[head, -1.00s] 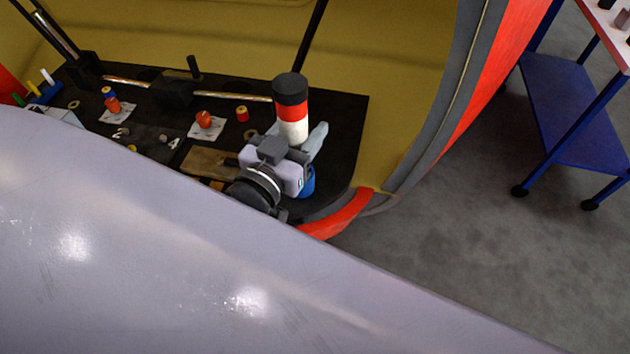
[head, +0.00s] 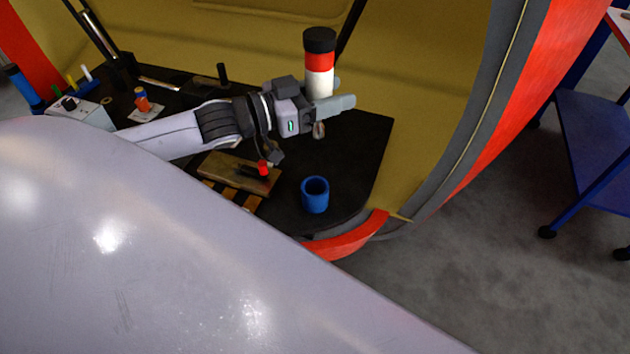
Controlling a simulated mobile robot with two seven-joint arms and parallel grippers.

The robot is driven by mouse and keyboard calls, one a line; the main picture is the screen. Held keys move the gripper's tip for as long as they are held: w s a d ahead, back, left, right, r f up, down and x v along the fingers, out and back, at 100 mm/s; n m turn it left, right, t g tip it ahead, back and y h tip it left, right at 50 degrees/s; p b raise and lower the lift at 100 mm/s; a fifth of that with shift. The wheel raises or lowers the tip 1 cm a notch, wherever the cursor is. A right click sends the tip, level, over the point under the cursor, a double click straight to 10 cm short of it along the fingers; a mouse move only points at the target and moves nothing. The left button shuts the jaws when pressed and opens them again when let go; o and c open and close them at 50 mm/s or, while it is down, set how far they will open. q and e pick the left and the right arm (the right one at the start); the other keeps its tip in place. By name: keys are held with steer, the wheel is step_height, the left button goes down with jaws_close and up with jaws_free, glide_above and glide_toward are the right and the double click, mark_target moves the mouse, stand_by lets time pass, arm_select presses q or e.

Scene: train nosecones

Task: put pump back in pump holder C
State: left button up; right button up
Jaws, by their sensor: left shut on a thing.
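The pump (head: 319,75) is an upright cylinder with a black top, a red band and a white lower part. My left gripper (head: 343,95), its arm coming in from the left, is shut on the pump's lower part. Its fingers hide part of the pump, and a small metallic tip shows beneath them. An open blue cup-shaped holder (head: 315,196) stands near the front right of the black table, below the gripper in the picture. It looks empty, and the pump is apart from it. I cannot read a letter on it. My right gripper is not in view.
The black table (head: 352,150) is clear right of the blue holder. A wooden block (head: 236,172) with a red-tipped item lies to its left. A control box (head: 84,112) and coloured pegs stand at far left. The yellow wall and red rim enclose the table.

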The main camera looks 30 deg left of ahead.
arm_select(q)
steer(key=shift+w+a+r, duration=0.15)
steer(key=shift+a+r, duration=0.05)
steer(key=shift+a, duration=0.15)
steer(key=shift+a+f, duration=0.1)
steer(key=shift+f, duration=0.15)
step_height(320, 180, down, 19)
steer(key=b, duration=0.3)
steer(key=shift+f, duration=0.2)
steer(key=shift+f+b, duration=0.45)
steer(key=shift+f, duration=0.05)
steer(key=o, duration=1.1)
